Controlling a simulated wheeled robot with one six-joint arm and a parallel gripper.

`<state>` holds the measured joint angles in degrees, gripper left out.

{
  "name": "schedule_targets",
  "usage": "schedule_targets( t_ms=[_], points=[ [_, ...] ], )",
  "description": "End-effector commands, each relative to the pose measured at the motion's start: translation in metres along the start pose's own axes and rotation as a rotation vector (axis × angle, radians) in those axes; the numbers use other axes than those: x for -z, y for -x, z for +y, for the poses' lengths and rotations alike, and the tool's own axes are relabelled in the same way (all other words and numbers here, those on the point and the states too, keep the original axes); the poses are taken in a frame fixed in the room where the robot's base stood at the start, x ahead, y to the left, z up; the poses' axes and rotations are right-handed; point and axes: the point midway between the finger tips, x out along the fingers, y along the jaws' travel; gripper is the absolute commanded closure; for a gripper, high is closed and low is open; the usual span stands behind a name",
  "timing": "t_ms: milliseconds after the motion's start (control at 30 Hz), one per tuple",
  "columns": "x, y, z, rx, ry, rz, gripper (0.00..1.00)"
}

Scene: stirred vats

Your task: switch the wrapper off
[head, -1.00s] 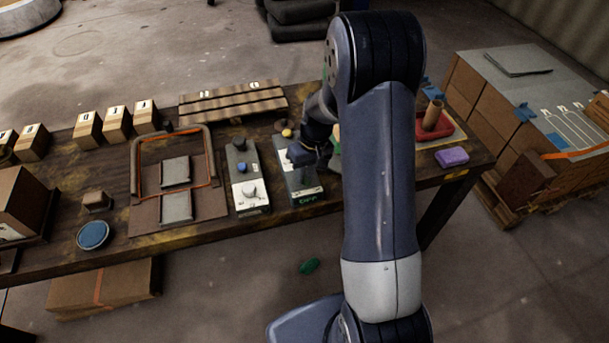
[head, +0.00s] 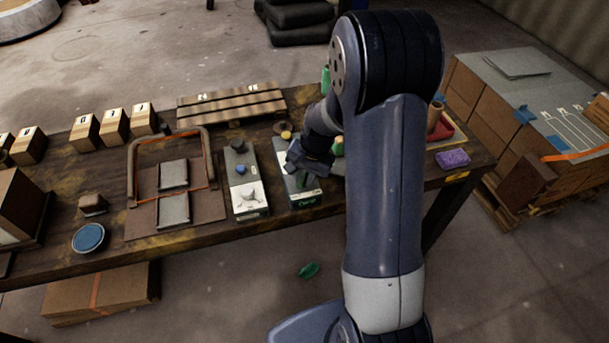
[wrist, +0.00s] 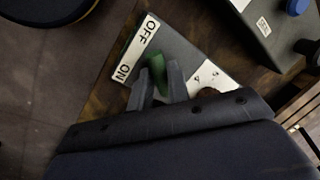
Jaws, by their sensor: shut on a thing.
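A grey switch box (head: 307,198) with a white label strip stands near the front edge of the bench, right of centre. In the wrist view the box (wrist: 183,48) carries a strip reading OFF at one end and ON at the other. A green lever (wrist: 155,66) stands out beside that strip. My gripper (wrist: 160,80) is shut on the green lever, one finger on each side. Which end the lever leans to is not clear. In the head view my gripper (head: 304,178) is over the box and hides part of it.
Another grey box (head: 243,185) with blue and white knobs stands close on the left. Further left is a frame with an orange wire (head: 168,178). A purple block (head: 453,158) and a red tray (head: 440,130) lie to the right, beyond my arm.

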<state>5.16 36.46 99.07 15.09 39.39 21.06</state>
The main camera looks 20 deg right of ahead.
Motion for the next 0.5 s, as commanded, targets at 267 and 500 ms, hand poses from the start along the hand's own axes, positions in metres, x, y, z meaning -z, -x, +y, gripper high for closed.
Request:
schedule_targets(
  t_ms=[267, 500],
  points=[
    [-0.0003, 0.0004, -0.0002, 0.0, -0.109, 0.023, 1.0],
    [-0.0004, 0.0002, 0.0, 0.0, -0.142, 0.029, 1.0]
  ],
)
